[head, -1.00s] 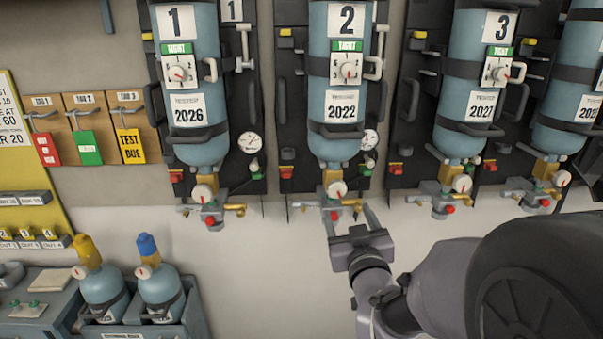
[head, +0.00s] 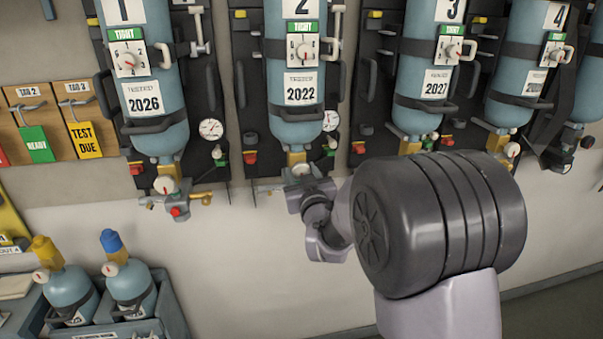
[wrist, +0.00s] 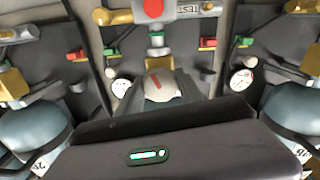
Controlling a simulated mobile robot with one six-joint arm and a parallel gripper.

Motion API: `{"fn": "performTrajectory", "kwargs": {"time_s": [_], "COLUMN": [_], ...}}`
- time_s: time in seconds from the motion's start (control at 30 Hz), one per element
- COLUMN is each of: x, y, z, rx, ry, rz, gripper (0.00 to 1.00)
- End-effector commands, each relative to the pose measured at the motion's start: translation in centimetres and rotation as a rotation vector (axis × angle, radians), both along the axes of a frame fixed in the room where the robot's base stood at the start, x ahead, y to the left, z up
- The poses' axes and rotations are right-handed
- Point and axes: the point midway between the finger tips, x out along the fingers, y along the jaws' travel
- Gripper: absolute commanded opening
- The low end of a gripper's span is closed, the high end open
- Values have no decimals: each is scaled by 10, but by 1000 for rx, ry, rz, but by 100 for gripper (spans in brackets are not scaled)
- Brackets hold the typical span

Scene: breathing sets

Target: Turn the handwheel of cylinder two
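Cylinder two (head: 294,70) is a blue upright bottle with a "2" label, a green "TIGHT" tag and a white dial (head: 303,52). Under its neck is a valve block with a round white part (head: 300,170). My gripper (head: 305,185) is at this block from below and covers most of it. In the wrist view, its fingers (wrist: 163,92) stand apart on either side of a pale round part with a red mark (wrist: 163,84); contact cannot be told. A red knob (wrist: 153,9) shows just beyond. I cannot tell which part is the handwheel.
Cylinder one (head: 150,85) and cylinder three (head: 428,75) hang on either side, with similar valves. My own arm hides the lower right area. Two small bottles (head: 128,285) stand in a bin at lower left. The wall below the valves is clear.

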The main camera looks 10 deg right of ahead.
Motion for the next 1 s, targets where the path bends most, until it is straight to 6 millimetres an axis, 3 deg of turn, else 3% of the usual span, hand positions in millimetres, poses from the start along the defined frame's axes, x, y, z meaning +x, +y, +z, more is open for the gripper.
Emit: {"fn": "performTrajectory", "kwargs": {"time_s": [0.03, 0.17, 0.37, 0.7, 1.0], "x": [0, 0, 0, 0, 0], "y": [0, 0, 0, 0, 0], "z": [0, 0, -7, -6, 1], "rx": [0, 0, 71, 371, 426], "ry": [0, 0, -7, -6, -1], "rz": [0, 0, 0, 4, 3], "gripper": [26, 3, 3, 3, 3]}}
